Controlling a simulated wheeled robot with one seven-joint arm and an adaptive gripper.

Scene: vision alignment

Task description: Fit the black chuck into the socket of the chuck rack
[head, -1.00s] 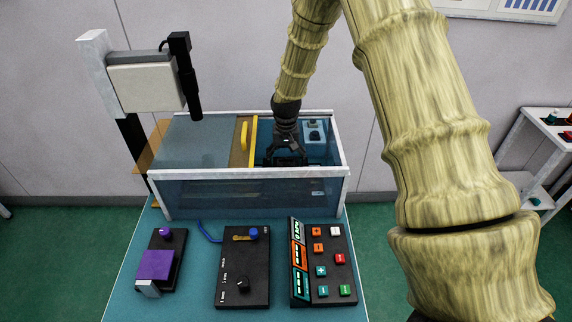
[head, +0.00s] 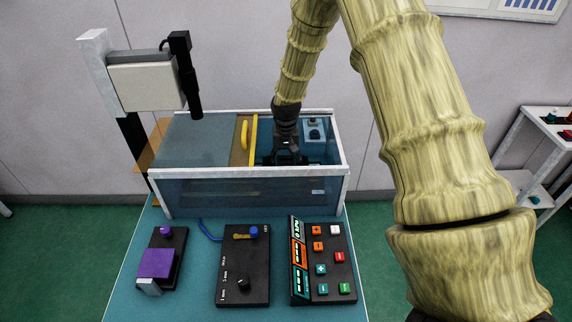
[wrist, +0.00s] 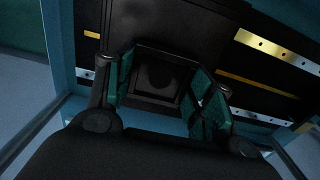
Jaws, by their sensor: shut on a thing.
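My gripper (head: 286,157) is down inside the clear-walled box through its open right part. In the wrist view, the green-padded fingers of my gripper (wrist: 163,88) are shut on the black chuck (wrist: 157,75), a square dark block with a round recess, one finger at each side. In the head view the chuck cannot be told apart from the dark fingers. The chuck rack and its socket cannot be made out clearly. A dark surface lies beyond the chuck in the wrist view, and I cannot tell whether they touch.
White-rimmed walls of the box (head: 250,174) surround my gripper. A sliding cover with a yellow handle (head: 245,137) lies left of it. A small blue device (head: 314,131) is at the box's back right. Control panels (head: 243,268) stand in front; a camera-like head (head: 146,86) overhangs the left.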

